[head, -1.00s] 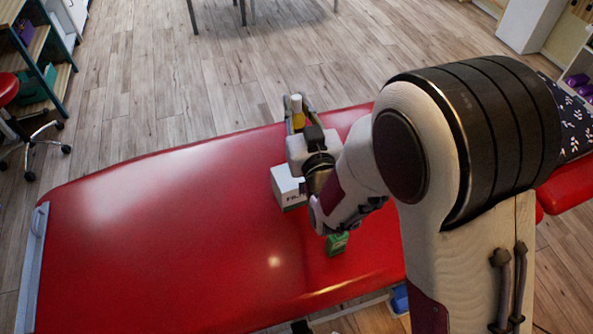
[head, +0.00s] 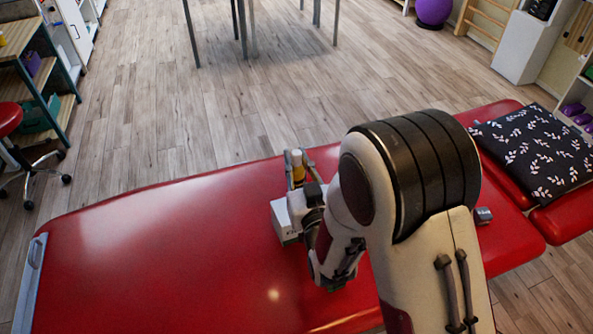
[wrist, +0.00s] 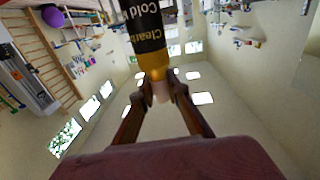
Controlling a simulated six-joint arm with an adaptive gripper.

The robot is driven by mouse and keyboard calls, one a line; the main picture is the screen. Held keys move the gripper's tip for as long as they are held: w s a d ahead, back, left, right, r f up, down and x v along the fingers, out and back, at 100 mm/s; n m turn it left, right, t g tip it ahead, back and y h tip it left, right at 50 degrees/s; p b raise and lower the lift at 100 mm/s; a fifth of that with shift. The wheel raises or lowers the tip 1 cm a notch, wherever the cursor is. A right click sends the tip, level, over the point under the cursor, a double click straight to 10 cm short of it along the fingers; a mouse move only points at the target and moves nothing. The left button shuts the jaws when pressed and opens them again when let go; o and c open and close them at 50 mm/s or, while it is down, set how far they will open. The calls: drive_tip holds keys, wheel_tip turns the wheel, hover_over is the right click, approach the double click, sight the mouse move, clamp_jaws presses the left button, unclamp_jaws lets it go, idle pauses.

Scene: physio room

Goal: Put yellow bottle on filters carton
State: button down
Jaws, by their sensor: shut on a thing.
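The yellow bottle (head: 298,173) has a white cap and is held upright in my gripper (head: 296,181), over the far side of the red couch. In the wrist view the bottle (wrist: 152,60), with a dark printed label, sits between the two fingertips (wrist: 160,84). My gripper is shut on it. The white filters carton (head: 287,224) stands on the couch just nearer the camera than the bottle, partly hidden by my gripper and wrist. The height gap between bottle and carton is hard to tell.
The red couch (head: 150,240) is clear on its left half. A small grey-blue box (head: 483,215) lies to the right of my arm. A dark leaf-patterned cushion (head: 535,150) lies at the far right. A red stool (head: 10,120) stands on the floor at left.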

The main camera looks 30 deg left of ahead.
sight(298, 178)
drive_tip(key=shift+f, duration=2.2)
drive_tip(key=c, duration=2)
unclamp_jaws()
drive_tip(key=shift+o, duration=0.2)
drive_tip(key=shift+v, duration=3.75)
